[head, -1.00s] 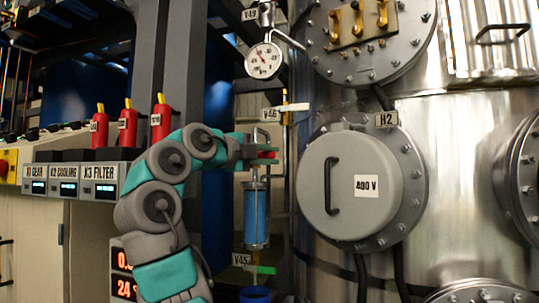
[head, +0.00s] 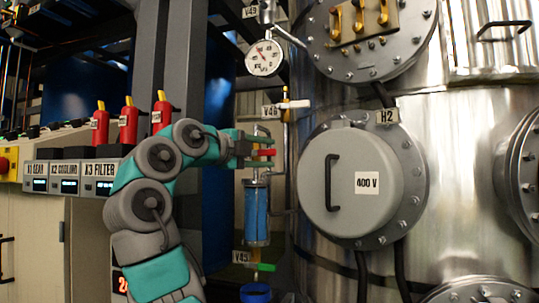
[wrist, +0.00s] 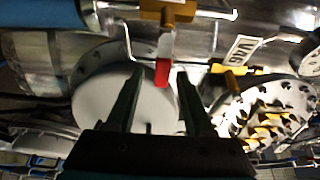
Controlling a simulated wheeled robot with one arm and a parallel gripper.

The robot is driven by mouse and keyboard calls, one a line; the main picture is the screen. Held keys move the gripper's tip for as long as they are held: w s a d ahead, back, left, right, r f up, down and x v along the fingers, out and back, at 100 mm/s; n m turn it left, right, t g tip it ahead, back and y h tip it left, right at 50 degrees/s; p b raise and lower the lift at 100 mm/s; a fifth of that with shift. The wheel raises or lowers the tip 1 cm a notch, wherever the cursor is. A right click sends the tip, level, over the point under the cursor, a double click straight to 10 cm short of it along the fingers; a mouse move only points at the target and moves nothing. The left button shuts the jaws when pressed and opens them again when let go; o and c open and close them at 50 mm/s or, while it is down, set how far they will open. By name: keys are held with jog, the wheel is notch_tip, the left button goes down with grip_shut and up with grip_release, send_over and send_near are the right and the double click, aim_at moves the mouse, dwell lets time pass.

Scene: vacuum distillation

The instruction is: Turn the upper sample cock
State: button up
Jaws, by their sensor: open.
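The upper sample cock has a red handle (head: 265,152) above the blue sample glass (head: 256,212). In the wrist view the red handle (wrist: 163,72) lies between the two dark fingers of my gripper (wrist: 160,78), with a gap on each side. The cock's brass body (wrist: 167,13) shows beyond it. In the head view my gripper (head: 266,150) is level with the red handle, coming from the left, its fingers open above and below it.
The V46 cock with a white lever (head: 295,104) sits just above. The V45 cock with a green lever (head: 263,267) is below, over a blue vessel (head: 255,293). A grey round cover (head: 345,185) marked 400 V is close on the right; a gauge (head: 263,58) hangs higher.

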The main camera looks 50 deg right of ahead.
jog(key=a, duration=0.6)
dwell(0.6)
